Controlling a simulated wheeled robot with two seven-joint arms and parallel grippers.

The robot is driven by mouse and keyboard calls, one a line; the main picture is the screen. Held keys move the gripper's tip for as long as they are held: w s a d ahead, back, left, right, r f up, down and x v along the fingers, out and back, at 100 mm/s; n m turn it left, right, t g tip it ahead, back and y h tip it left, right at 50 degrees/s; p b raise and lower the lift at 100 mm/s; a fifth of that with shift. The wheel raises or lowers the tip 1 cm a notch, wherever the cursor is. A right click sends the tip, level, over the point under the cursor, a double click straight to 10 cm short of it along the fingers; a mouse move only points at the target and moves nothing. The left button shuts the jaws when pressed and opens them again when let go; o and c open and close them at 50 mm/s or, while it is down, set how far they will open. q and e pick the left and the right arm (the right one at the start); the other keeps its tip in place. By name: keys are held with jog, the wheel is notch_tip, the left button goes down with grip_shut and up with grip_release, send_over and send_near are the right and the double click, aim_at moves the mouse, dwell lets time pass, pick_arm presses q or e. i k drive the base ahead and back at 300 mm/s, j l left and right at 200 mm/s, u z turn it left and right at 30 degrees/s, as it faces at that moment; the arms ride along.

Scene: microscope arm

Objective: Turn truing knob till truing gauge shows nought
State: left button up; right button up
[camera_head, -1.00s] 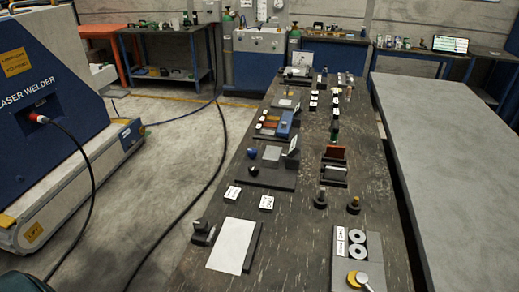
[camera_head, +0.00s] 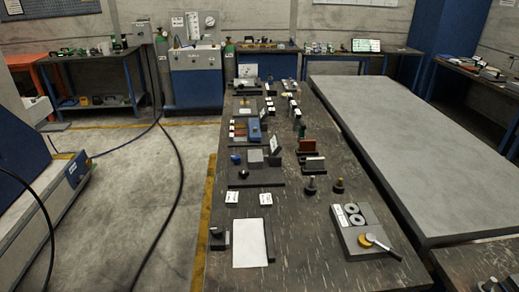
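Neither of my grippers is in view. A long dark workbench (camera_head: 310,268) runs away from me. On its right side lies a grey plate (camera_head: 352,239) with two pale discs (camera_head: 354,214) and a yellow round part with a silver lever (camera_head: 380,243). A dark round knob (camera_head: 236,158) sits on a dark base at the bench's left side, beside a grey block (camera_head: 255,156) and a tilted white-faced card (camera_head: 274,146). I cannot tell which part is the truing knob or the truing gauge, and no reading is legible.
A white sheet (camera_head: 249,243) lies near the bench's front left, with a small black fixture (camera_head: 217,238) beside it. Two dark knobbed posts (camera_head: 310,186) stand mid-bench. A large grey table (camera_head: 410,150) stands to the right. Open floor (camera_head: 130,190) lies left.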

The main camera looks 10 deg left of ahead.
aim_at(235, 158)
jog(key=j+z, duration=0.1)
jog(key=j, duration=0.5)
jog(key=k+j+z, duration=0.15)
jog(key=j, duration=0.45)
jog(key=i+j, duration=0.15)
jog(key=j, duration=0.2)
jog(key=i+j+z, duration=0.1)
jog(key=i+j, duration=0.25)
jog(key=j, duration=0.3)
